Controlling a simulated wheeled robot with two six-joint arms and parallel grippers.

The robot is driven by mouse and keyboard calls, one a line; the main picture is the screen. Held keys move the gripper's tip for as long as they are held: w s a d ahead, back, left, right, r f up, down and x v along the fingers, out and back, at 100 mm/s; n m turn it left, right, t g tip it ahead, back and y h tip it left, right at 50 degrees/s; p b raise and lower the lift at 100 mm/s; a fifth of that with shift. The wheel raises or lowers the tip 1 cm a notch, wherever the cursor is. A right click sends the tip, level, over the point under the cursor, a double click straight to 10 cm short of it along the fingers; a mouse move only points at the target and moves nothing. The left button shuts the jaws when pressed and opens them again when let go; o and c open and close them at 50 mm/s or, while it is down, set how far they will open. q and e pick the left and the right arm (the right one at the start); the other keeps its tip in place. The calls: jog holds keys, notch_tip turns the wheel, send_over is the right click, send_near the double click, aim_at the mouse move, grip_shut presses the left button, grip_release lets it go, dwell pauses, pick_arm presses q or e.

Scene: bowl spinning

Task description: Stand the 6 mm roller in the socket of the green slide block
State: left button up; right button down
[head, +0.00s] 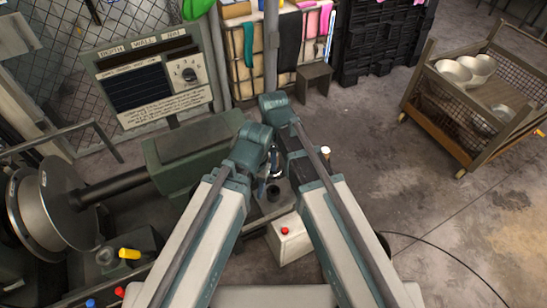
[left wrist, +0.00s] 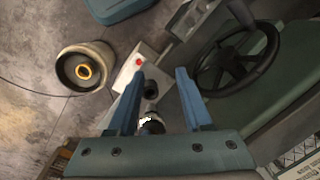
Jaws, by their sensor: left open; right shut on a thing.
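My left gripper (head: 268,183) is the lower one in the head view. In the left wrist view its two blue fingers (left wrist: 162,102) stand apart with nothing clamped between them. Beyond and between the fingertips shows a short dark cylinder (left wrist: 151,88). A dark round part with a bright rim (left wrist: 151,123) lies closer to the palm. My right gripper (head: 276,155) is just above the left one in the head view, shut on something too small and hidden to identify. I cannot make out the 6 mm roller, or tell which part is the green slide block; its socket is not distinguishable.
A pale box with a red button (head: 288,238) stands at the near side; it also shows in the left wrist view (left wrist: 130,72). A green machine body (head: 195,150) is on the left. A black handwheel (left wrist: 235,62) and a round pot (left wrist: 85,50) flank the fingers.

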jog(key=shift+r+p, duration=2.15)
jog(key=shift+r, duration=0.1)
jog(key=shift+f, duration=0.15)
